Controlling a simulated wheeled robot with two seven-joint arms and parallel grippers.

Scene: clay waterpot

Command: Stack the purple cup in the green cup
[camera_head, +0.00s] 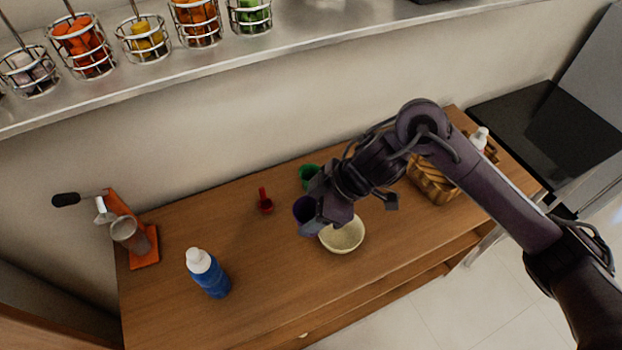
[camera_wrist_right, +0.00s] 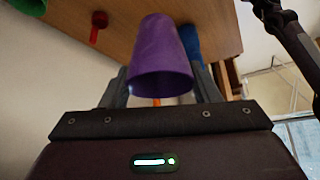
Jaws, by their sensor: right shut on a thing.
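The purple cup (camera_head: 302,209) is in my right gripper (camera_head: 312,215), to the left of and close to the pale bowl in the head view. The purple cup also shows in the right wrist view (camera_wrist_right: 161,60), between the two fingers, and the gripper is shut on it. The green cup (camera_head: 308,174) stands on the wooden table behind the purple cup, partly hidden by my right arm. A green piece, likely that cup, shows at the top left of the right wrist view (camera_wrist_right: 28,6). My left gripper is not in view.
The pale bowl (camera_head: 343,238) stands on the table (camera_head: 270,275). A red scoop-like object (camera_head: 265,203) is left of the green cup. A blue bottle (camera_head: 211,279), an orange stand (camera_head: 143,243) and a woven basket (camera_head: 433,183) are farther off. The table's front middle is clear.

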